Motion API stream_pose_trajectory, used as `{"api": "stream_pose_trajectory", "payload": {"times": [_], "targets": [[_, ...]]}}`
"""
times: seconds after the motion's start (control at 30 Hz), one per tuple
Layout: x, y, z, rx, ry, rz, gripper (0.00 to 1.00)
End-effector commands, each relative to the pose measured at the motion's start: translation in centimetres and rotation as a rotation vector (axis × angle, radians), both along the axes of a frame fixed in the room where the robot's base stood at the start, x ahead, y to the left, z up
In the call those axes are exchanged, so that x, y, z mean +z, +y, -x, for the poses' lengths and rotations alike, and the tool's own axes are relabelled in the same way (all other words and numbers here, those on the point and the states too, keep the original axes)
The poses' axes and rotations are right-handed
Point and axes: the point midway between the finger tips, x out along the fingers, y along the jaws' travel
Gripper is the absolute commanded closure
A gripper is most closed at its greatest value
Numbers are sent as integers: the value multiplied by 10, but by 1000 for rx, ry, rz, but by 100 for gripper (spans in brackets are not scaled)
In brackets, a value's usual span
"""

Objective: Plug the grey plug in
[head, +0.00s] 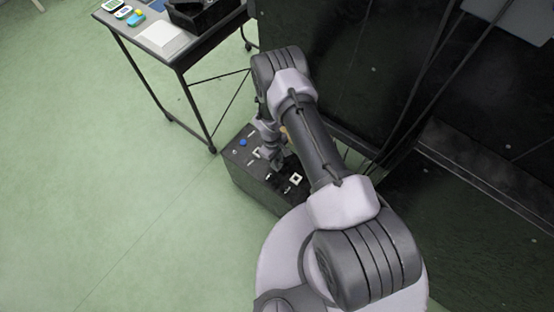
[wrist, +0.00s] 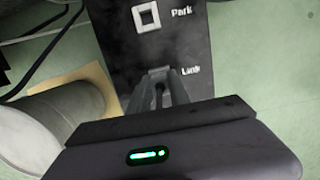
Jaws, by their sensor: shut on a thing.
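My gripper (wrist: 160,84) is shut on the grey plug (wrist: 159,71), which shows only as a small grey piece between the fingertips in the wrist view. The plug is over the dark panel (wrist: 128,45), beside the label "Link". I cannot tell whether it is in a socket there or above it; the fingers hide the spot. A white square frame (wrist: 147,16) with a dark middle lies by the label "Park", apart from the gripper. In the head view my gripper (head: 276,164) is down at the top of the dark box (head: 254,186).
The box top also bears a blue knob (head: 243,142) and a white square frame (head: 296,178). A table (head: 175,48) with a black bin (head: 200,14) stands behind at the left. Dark cabinets (head: 330,70) rise behind and right. The green floor at left is clear.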

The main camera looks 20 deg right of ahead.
Motion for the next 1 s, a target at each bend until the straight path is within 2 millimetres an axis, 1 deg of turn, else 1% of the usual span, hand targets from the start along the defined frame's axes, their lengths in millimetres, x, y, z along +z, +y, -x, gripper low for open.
{"api": "stream_pose_trajectory", "payload": {"times": [0.47, 0.5, 0.57, 0.6, 0.83, 0.93, 0.97, 1.0], "targets": [[-2, 0, -1, 0, 0, 0, 100], [-2, 0, -1, 0, 0, 0, 71], [-2, 0, -1, 0, 0, 0, 59], [-2, 0, -1, 0, 0, 0, 52], [-2, 0, 0, 0, 0, 0, 52], [-2, 0, 0, 0, 0, 0, 32], [-2, 0, 0, 0, 0, 0, 30], [-2, 0, 0, 0, 0, 0, 30]]}}
